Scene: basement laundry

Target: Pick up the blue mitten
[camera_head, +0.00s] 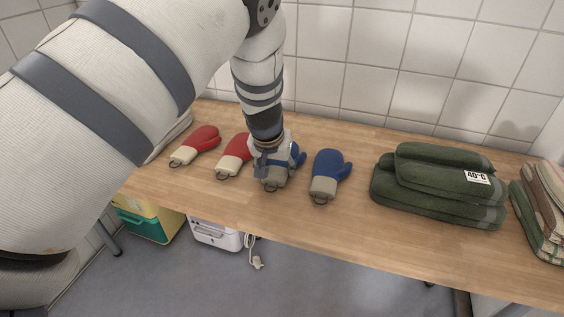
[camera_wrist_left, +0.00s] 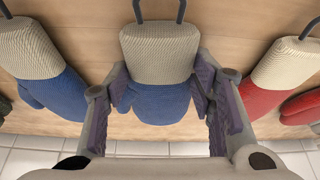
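Two blue mittens with grey-beige cuffs lie on the wooden table. One blue mitten (camera_head: 328,176) lies free to the right of my left gripper. The other blue mitten (camera_head: 271,184) is under my left gripper (camera_head: 272,161), which points down and hides part of it. In the left wrist view this mitten (camera_wrist_left: 158,55) is between the two fingers of the gripper (camera_wrist_left: 160,88), with the pads close along both its sides. Whether the pads press on it is not clear. It seems at about table level. My right gripper is not in view.
Two red mittens (camera_head: 202,141) (camera_head: 234,157) lie to the left. Folded green towels (camera_head: 430,190) and a striped cloth stack (camera_head: 546,208) are at the right on the table (camera_head: 400,247). A tiled wall (camera_head: 378,60) stands behind. Table between blue mitten and towels is clear.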

